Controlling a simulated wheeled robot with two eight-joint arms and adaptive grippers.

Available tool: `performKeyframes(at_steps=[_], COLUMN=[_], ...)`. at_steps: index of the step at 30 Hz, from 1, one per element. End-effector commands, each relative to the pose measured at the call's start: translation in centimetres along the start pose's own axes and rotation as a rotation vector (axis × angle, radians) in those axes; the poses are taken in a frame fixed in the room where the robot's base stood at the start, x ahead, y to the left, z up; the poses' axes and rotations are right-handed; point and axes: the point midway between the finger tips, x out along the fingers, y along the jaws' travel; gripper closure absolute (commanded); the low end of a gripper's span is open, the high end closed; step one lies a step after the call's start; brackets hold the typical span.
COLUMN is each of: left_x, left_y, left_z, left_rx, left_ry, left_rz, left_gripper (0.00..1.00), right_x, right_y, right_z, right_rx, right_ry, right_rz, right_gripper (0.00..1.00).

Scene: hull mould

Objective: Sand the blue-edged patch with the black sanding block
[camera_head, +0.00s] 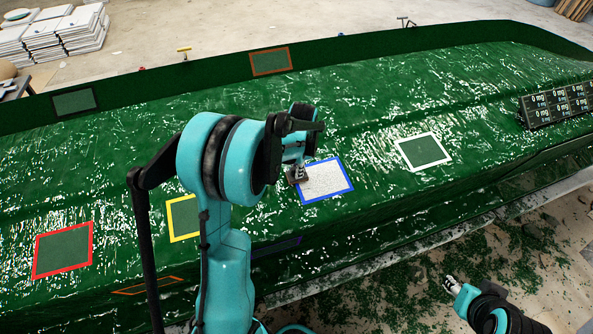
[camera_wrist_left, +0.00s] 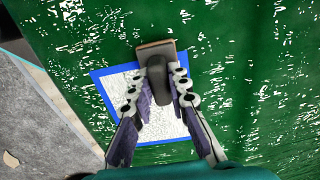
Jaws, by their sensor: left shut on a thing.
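The blue-edged patch (camera_head: 327,180) lies on the green hull mould, its inside pale and speckled white. It also shows in the left wrist view (camera_wrist_left: 162,122), partly covered by my fingers. My left gripper (camera_head: 298,170) is shut on the black sanding block (camera_wrist_left: 156,80), which has a dark grip and a brown base. The block is at the left edge of the patch in the head view and over its edge in the wrist view. I cannot tell whether its base touches the surface. My right gripper (camera_head: 451,284) is at the lower right, away from the mould; its jaws are too small to read.
Other framed patches lie on the mould: red (camera_head: 63,250), yellow (camera_head: 184,218), white (camera_head: 423,151) and orange (camera_head: 270,61). A dark display panel (camera_head: 556,105) stands at the right. Green scraps litter the floor below the mould's near edge.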

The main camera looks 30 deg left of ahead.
Motion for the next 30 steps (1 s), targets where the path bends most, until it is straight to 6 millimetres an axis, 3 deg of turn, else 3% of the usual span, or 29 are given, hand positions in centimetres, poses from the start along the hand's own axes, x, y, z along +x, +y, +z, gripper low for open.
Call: performKeyframes(at_steps=[9,17,30], left_x=[0.0,0.0,0.0], left_y=[0.1,0.1,0.1], left_z=[-3.3,-4.3,-7.9], left_rx=[0.003,0.002,0.001], left_ry=[0.001,0.001,0.001], left_rz=[0.000,0.001,0.001], left_gripper=[1.00,1.00,1.00], right_x=[0.1,0.2,0.2], right_y=[0.0,0.0,0.0], right_z=[0.1,0.1,0.2], right_rx=[0.000,0.000,0.000], right_ry=[0.000,0.000,0.000], right_rz=[0.000,0.000,0.000], right_gripper=[0.60,0.60,0.60])
